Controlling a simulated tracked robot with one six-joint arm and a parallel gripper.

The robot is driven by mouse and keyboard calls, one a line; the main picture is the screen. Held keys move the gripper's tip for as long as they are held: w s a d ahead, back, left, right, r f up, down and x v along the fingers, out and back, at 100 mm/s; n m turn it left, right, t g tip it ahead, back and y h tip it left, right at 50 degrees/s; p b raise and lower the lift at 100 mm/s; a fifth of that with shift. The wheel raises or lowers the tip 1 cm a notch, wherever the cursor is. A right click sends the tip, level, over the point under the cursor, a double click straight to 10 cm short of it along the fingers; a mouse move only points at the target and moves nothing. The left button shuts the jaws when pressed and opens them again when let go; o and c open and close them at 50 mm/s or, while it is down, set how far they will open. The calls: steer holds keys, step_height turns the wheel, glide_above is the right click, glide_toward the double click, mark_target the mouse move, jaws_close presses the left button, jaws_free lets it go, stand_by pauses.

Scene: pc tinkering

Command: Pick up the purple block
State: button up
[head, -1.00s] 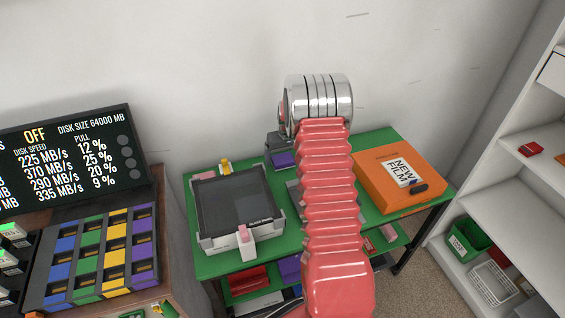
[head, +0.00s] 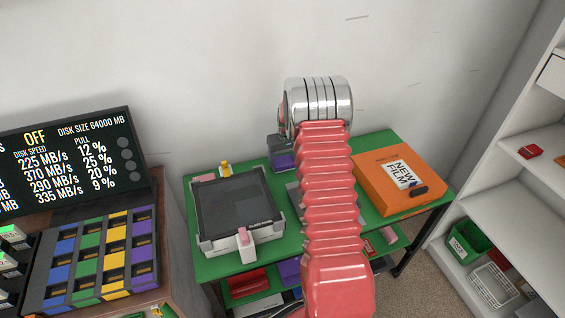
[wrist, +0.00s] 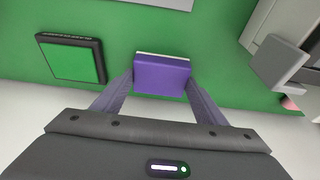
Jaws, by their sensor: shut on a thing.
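The purple block (wrist: 162,73) sits between the two fingers of my gripper (wrist: 160,82) in the wrist view, and the fingers touch its left and right sides. My gripper is shut on it. The block has a pale far edge. In the head view the purple block (head: 285,162) shows at the back of the green table, left of my red ribbed arm, which hides part of that area. I cannot tell whether the block is lifted off the table.
A black-framed green block (wrist: 72,60) lies left of the purple one. The green table (head: 215,266) also holds a dark-screened device (head: 235,203) and an orange NEW FILM box (head: 385,190). White shelves (head: 500,190) stand at the right. A wall is close behind.

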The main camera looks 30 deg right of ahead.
mark_target(283, 161)
step_height(283, 161, up, 10)
stand_by(0.6)
